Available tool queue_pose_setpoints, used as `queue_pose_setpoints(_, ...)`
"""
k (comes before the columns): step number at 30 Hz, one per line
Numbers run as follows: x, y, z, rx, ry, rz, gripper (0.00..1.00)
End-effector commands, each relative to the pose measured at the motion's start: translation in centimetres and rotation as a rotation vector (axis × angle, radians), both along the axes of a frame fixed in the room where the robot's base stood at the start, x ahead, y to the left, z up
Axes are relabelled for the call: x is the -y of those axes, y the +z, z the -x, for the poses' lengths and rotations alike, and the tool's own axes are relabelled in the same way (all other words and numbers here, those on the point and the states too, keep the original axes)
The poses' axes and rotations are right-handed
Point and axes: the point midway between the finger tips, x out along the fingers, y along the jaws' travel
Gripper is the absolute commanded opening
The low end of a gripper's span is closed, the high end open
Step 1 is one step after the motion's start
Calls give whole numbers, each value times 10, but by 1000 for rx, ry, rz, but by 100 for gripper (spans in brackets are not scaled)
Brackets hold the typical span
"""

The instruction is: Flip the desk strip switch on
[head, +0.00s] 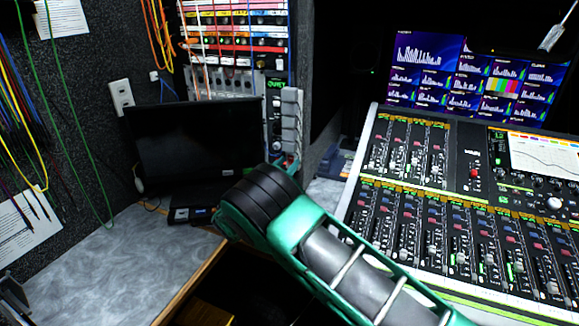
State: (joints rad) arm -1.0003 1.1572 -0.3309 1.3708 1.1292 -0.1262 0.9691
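My green and black arm reaches in from the lower right, and its black rounded joint covers part of the desk's right end. No strip switch can be clearly made out. A small black box (190,214) with a small blue light sits on the grey desk (110,265) in front of the dark monitor. A grey upright blocky piece (291,118) stands in front of the rack's right edge, and I cannot tell what it is. The desk area behind my arm is hidden.
A dark monitor (195,145) stands at the back of the desk. A rack (235,45) with cables rises behind it. A large mixing console (450,215) fills the right, below lit screens (475,75). A wall plate (121,97) is at left. The desk's left part is mostly bare.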

Motion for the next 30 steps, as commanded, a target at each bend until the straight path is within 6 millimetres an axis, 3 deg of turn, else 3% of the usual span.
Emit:
queue_pose_setpoints(7,0,0,-1,0,0,0,36)
queue_pose_setpoints(12,0,0,-1,0,0,-1,0)
queue_pose_setpoints(30,1,4,-1,-105,-1,-39,0)
